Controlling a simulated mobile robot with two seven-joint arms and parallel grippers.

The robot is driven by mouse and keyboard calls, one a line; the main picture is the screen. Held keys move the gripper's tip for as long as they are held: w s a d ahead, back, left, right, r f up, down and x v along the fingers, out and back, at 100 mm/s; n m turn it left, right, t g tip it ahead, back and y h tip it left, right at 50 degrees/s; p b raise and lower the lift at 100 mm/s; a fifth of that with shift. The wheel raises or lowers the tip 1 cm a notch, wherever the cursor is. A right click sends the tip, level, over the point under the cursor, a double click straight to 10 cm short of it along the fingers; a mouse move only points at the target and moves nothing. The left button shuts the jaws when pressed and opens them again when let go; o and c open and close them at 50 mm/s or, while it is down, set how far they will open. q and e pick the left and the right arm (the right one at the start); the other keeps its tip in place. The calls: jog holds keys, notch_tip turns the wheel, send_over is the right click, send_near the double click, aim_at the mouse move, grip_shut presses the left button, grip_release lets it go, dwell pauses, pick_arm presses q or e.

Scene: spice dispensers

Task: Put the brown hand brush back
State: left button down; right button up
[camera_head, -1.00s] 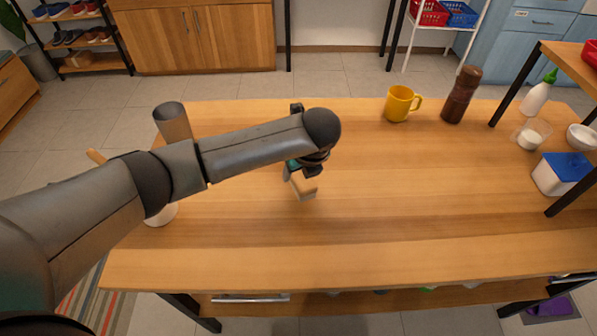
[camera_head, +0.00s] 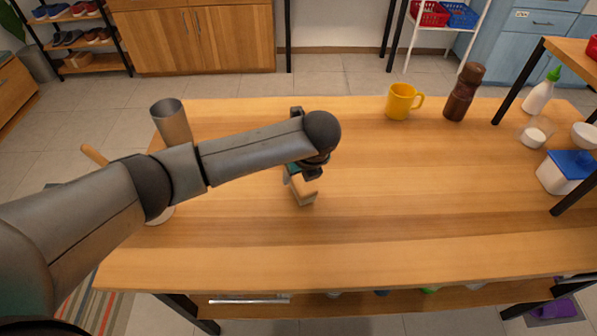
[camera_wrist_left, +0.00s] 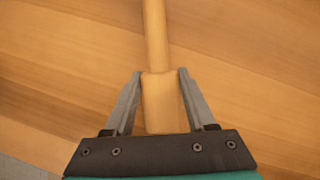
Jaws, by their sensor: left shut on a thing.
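My left gripper (camera_head: 303,176) is over the middle of the table and shut on the brown hand brush (camera_head: 305,193). In the left wrist view the gripper (camera_wrist_left: 160,85) has one finger on each side of the brush's light wooden body (camera_wrist_left: 161,105). A narrower wooden length of it runs up out of the picture. I see no bristles; the gripper and arm hide much of the brush in the head view. My right gripper is not in view.
A grey-brown tumbler (camera_head: 171,122) stands at the table's left, behind my arm. A yellow mug (camera_head: 399,102) and a dark brown mill (camera_head: 462,92) stand at the back. A blue-lidded tub (camera_head: 563,173) is at the right. The table's (camera_head: 400,210) middle and front are clear.

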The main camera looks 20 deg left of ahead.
pick_arm(q)
jog(key=shift+f, duration=0.3)
jog(key=shift+c, duration=0.7)
grip_release()
jog(key=shift+s+d+r, duration=0.1)
jog(key=shift+r, duration=0.25)
jog(key=p+v, duration=0.5)
jog(key=v, duration=0.9)
jog(key=shift+r, duration=0.25)
jog(key=shift+s+d, duration=0.1)
jog(key=shift+d, duration=0.05)
